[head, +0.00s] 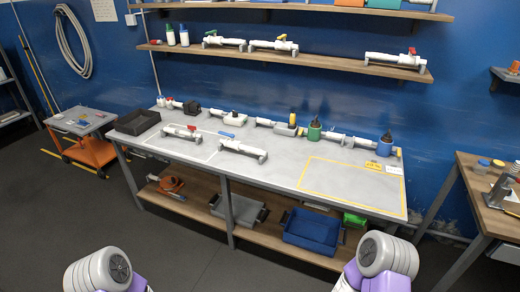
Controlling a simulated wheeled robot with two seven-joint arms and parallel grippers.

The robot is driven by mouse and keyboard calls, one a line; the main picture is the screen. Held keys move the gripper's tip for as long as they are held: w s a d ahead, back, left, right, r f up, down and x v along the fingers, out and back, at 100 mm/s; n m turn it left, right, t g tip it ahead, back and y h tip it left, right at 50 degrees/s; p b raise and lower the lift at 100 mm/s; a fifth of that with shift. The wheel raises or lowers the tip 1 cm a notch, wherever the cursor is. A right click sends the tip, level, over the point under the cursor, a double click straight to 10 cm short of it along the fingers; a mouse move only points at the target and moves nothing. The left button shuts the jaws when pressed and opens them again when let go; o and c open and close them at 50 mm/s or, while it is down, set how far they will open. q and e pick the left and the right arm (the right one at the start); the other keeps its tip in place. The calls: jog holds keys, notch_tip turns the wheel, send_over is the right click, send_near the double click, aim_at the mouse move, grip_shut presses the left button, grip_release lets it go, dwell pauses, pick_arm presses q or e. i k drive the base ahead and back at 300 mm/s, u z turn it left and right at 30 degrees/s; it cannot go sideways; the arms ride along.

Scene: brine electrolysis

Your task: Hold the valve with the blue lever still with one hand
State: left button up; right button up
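The valve with the blue lever (242,149) lies on the grey workbench (265,172), at the front middle, on a white pipe piece with grey end supports. Its blue lever shows at the upper left of the piece. A similar valve with a red lever (181,131) lies to its left. A thin white outline on the bench surrounds part of this area. Nothing touches the blue-lever valve. Only parts of my two arms show at the bottom edge, well short of the bench. Neither gripper is in view.
A line of pipes, pumps and fittings runs along the bench's back. A black tray (138,122) stands at its left end. A yellow-outlined area (345,184) at the right is clear. Shelves with more valves hang above. An orange cart (88,150) stands left, a wooden table right.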

aim_at(226, 134)
jog(key=u, duration=0.3)
jog(key=i, duration=1.05)
jog(key=z, duration=0.25)
jog(key=k, duration=1.3)
jog(key=u, duration=0.9)
jog(key=i, duration=1.55)
jog(key=z, duration=0.4)
jog(key=i, duration=1.05)
jog(key=z, duration=1)
